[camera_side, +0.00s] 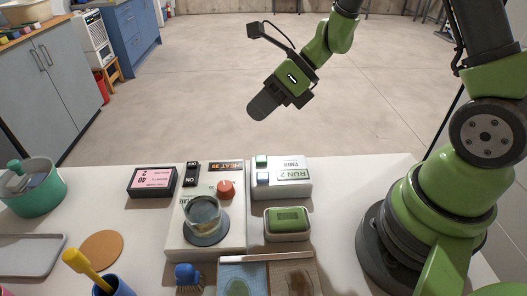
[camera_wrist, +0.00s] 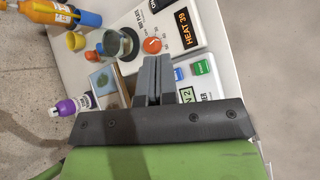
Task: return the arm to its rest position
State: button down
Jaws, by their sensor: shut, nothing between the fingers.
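My gripper (camera_side: 262,106) is raised in the air past the far edge of the table in the side view, tilted down to the left. It touches nothing there. In the wrist view my gripper (camera_wrist: 153,66) has its grey fingers together, with nothing between them. The fingers cover part of the view of the table.
On the white table (camera_side: 345,190), a hot plate (camera_side: 174,230) with an orange knob carries a glass beaker (camera_side: 203,217). A timer box (camera_side: 299,188) with green and blue buttons, a green sponge (camera_side: 287,221), a pink-screened box (camera_side: 152,182) and a green pot (camera_side: 40,195) stand around it.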

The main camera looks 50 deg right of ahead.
jog(key=s+a+r+n+g+h, duration=0.1)
jog(key=s+a+r+n, duration=0.2)
jog(key=s+r+n, duration=0.85)
jog(key=s+d+r+n+t+h, duration=0.2)
jog(key=s+d+r+n+h, duration=0.1)
jog(key=n, duration=1.2)
jog(key=shift+s+d+r+t+h, duration=0.25)
jog(key=shift+s+d+t+h, duration=0.2)
jog(key=shift+s+h, duration=0.45)
jog(key=shift+s, duration=0.15)
